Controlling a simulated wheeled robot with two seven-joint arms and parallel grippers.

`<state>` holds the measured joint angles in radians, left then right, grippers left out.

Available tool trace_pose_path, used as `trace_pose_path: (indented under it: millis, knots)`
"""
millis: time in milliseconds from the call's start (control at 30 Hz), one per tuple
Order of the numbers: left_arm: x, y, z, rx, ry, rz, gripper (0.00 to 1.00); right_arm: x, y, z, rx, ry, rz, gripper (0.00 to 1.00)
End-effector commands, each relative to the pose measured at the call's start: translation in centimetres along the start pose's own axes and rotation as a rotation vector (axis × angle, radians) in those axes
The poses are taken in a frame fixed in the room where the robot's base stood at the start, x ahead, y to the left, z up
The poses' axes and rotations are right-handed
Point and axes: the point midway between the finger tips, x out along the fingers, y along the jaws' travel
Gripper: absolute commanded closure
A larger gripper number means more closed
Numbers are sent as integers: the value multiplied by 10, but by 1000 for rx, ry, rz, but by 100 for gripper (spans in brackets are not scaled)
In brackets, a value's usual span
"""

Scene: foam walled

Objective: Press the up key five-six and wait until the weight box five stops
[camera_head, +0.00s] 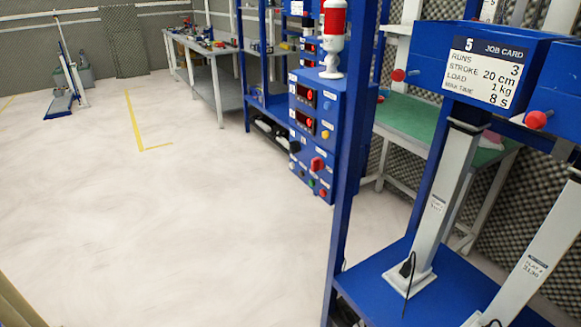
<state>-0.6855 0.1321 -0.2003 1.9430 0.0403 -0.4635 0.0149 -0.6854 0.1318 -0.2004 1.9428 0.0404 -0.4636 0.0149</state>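A blue weight box (433,58) is at the upper right, with a white job card (490,72) on its front that reads 5, runs 3, stroke 20 cm, load 1 kg, max time 8 s. It sits on top of a pale upright lifting column (443,200) that stands on a blue platform. A blue control panel (312,135) is on the frame in the middle, with red-lit displays, a red knob (318,163) and small coloured buttons. The panel labels are too small to read, so I cannot tell which key is up five-six. Neither of my grippers is in view.
A second column (530,258) and blue box (562,78) are at the right edge. A blue post (345,180) stands beside the panel. A red and white beacon (333,40) is above it. A green-topped bench (410,122) is behind. The floor (180,220) at left is open.

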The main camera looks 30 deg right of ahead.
Motion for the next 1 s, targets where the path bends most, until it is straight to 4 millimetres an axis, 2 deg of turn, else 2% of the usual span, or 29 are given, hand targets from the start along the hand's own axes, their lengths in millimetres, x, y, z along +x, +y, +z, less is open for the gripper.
trace_pose_path:
  millis: [133,333,1000]
  knots:
    - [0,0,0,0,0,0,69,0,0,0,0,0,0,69]
    - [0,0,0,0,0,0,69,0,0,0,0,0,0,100]
    - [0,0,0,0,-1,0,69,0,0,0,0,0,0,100]
